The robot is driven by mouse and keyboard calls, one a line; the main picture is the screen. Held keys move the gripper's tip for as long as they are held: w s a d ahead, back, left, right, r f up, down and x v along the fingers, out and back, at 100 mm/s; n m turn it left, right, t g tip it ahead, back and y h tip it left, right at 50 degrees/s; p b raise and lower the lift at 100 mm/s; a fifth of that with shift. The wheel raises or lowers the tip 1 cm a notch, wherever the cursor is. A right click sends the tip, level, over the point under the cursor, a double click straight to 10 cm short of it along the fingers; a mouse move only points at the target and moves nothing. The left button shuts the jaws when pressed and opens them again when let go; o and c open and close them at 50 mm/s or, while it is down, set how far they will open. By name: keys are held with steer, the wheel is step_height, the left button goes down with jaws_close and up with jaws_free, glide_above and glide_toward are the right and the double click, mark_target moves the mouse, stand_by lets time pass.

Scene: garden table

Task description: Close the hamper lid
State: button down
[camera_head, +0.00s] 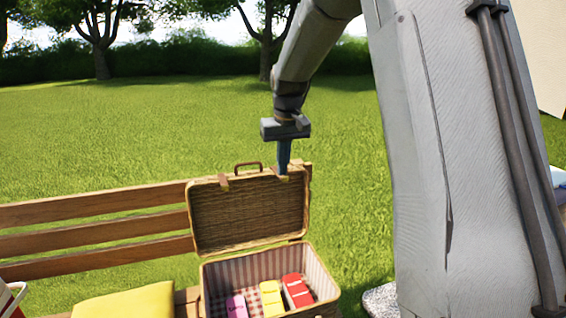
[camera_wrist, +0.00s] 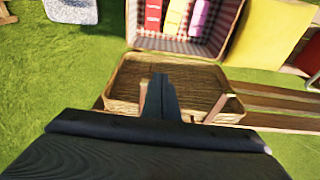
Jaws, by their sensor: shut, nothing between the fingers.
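The wicker hamper (camera_head: 210,284) stands on the bench with its lid (camera_head: 248,214) raised upright, the handle at the top edge. My gripper (camera_head: 284,170) is shut and points down at the lid's top edge, right of the handle. Its fingertips look to be at or just behind that edge; I cannot tell if they touch. In the wrist view the shut fingers (camera_wrist: 160,95) lie over the lid (camera_wrist: 190,87), with the open hamper (camera_wrist: 226,14) beyond. Inside are a red packet (camera_head: 296,290), a yellow packet (camera_head: 271,298) and a pink packet (camera_head: 236,306) on checked lining.
The wooden bench (camera_head: 90,237) has a slatted back running left from the hamper. A yellow cushion (camera_head: 128,301) lies left of the hamper, with a red and white item (camera_head: 10,299) at the far left. Open grass (camera_head: 150,120) lies behind.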

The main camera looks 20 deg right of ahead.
steer(key=w+d+r+p, duration=0.1)
steer(key=w+d+r, duration=0.1)
steer(key=w+r, duration=0.4)
steer(key=shift+t, duration=0.4)
steer(key=p+x, duration=0.1)
steer(key=x, duration=0.2)
steer(key=p+x, duration=0.1)
steer(key=x, duration=0.3)
steer(key=w+p+x, duration=0.1)
steer(key=x, duration=0.3)
steer(key=shift+w+d+f, duration=0.1)
steer(key=shift+d, duration=0.05)
steer(key=s, duration=0.1)
steer(key=s+p, duration=0.1)
steer(key=shift+s+r, duration=0.25)
steer(key=shift+r, duration=0.1)
steer(key=shift+s+p, duration=0.35)
steer(key=shift+s, duration=0.4)
steer(key=shift+f, duration=0.1)
